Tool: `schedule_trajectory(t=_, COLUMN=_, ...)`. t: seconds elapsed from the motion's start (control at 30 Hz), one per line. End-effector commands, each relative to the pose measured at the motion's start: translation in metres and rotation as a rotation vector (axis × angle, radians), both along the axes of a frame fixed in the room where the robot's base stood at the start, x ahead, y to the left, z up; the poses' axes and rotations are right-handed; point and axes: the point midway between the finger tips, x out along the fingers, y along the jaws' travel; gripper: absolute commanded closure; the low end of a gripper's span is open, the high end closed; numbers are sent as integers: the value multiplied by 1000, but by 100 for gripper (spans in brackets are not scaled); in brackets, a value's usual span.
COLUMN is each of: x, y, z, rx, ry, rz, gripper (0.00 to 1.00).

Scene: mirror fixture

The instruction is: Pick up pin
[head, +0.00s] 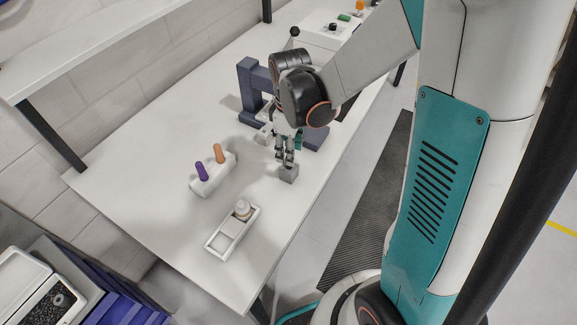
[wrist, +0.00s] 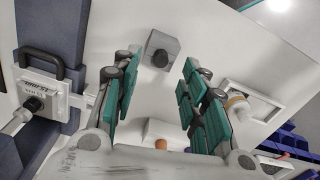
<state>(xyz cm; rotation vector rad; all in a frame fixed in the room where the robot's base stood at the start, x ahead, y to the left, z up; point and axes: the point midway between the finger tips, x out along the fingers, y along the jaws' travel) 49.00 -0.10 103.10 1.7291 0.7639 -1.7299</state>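A small grey block (head: 289,174) stands on the white table just below my gripper (head: 286,157). In the wrist view the grey block (wrist: 165,45) has a dark round spot (wrist: 160,58) on it, a pin end or a hole; I cannot tell which. My gripper (wrist: 160,85) is open, its teal-padded fingers apart with nothing between them. The dark spot lies ahead, in line with the gap. In the head view the fingers hide part of the block. A purple peg (head: 201,171) and an orange peg (head: 219,153) stand upright in a white holder (head: 212,182).
A white tray (head: 219,246) with a round cream piece (head: 242,208) sits near the front edge. A dark blue fixture (head: 247,86) stands behind my gripper; its clamp with a black handle (wrist: 42,62) shows at left in the wrist view. The table's left part is clear.

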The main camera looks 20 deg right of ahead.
Motion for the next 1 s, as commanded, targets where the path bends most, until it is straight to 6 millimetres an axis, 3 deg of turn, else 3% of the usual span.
schedule_trajectory(t=0.33, x=-1, y=1, z=-45, rx=0, ry=0, rz=0, gripper=60)
schedule_trajectory(t=0.67, x=-1, y=1, z=-51, rx=0, ry=0, rz=0, gripper=60)
schedule_trajectory(t=0.87, x=-1, y=1, z=-51, rx=0, ry=0, rz=0, gripper=100)
schedule_trajectory(t=1.0, x=-1, y=1, z=-51, rx=0, ry=0, rz=0, gripper=100)
